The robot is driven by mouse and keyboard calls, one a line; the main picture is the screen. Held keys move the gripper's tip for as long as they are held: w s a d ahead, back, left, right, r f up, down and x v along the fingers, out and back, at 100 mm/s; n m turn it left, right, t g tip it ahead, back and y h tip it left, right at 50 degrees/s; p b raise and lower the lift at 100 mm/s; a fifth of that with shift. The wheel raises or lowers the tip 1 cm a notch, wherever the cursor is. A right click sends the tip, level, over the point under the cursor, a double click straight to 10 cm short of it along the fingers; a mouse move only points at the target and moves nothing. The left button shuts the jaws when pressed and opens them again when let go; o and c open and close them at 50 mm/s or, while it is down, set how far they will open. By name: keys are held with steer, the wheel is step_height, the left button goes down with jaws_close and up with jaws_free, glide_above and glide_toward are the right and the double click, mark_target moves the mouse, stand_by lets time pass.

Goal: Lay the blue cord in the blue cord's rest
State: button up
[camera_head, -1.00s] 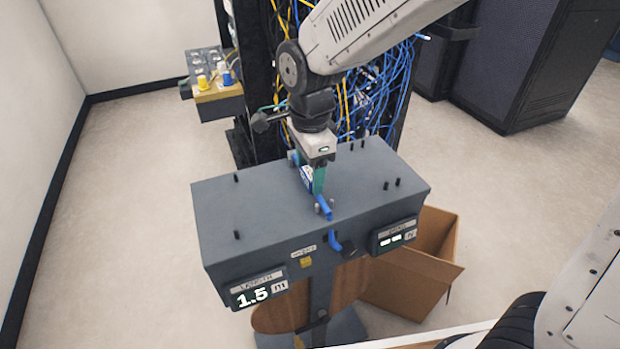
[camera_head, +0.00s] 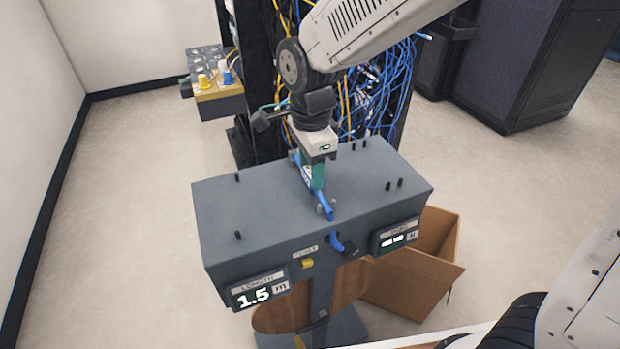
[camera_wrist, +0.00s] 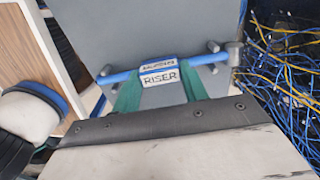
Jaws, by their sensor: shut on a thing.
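The blue cord (camera_head: 325,206) lies over the top of the grey bench (camera_head: 250,205), slanting from near the back edge toward the front edge. In the wrist view the cord (camera_wrist: 117,77) runs straight across, with a blue and white label reading RISER (camera_wrist: 160,77) at its middle. My gripper (camera_head: 317,188) points down with green fingers, shut on the cord at the label. It also shows in the wrist view (camera_wrist: 160,92). Small pegs (camera_wrist: 213,73) stand beside the cord near its ends. I cannot tell which fixture is the cord's rest, or whether the cord touches the bench.
The bench front has a 1.5 m display (camera_head: 258,292), a second display (camera_head: 398,236) and a short blue piece (camera_head: 338,243). Several pegs (camera_head: 388,186) stand on its top. A cable rack (camera_head: 375,100) stands behind, a cardboard box (camera_head: 435,250) at right, and a plug shelf (camera_head: 218,90) at back left.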

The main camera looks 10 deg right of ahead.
steer(key=shift+r, duration=1.8)
steer(key=shift+s, duration=0.1)
stand_by(0.3)
